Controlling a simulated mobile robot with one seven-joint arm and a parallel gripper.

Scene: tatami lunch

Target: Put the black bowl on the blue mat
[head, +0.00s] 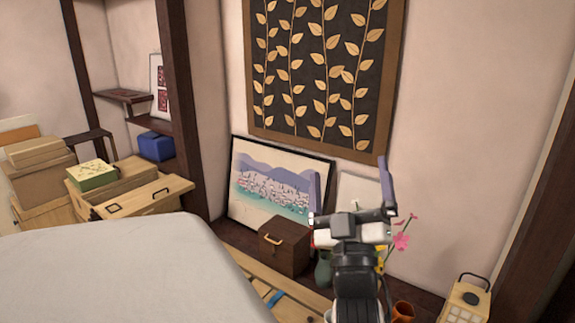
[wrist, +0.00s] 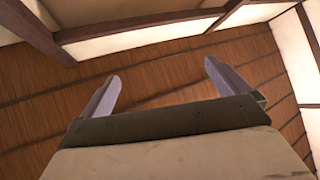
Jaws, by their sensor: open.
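I cannot make out the black bowl in either view. I cannot make out the blue mat for certain either; a small blue strip (head: 276,299) shows on a light wooden surface at the bottom, and I cannot tell what it is. My gripper (head: 350,205) is raised in front of the back wall in the head view, pointing up. In the wrist view my gripper (wrist: 162,72) has its two fingers wide apart, with nothing between them. My arm hides part of what lies low at the right.
A brown chest (head: 284,246), a green vase (head: 323,269), an orange cup (head: 403,311) and a lantern (head: 465,301) stand low near my arm. Drawers (head: 145,193) and a blue box (head: 156,146) are at left. The wrist view faces a plank ceiling (wrist: 165,105).

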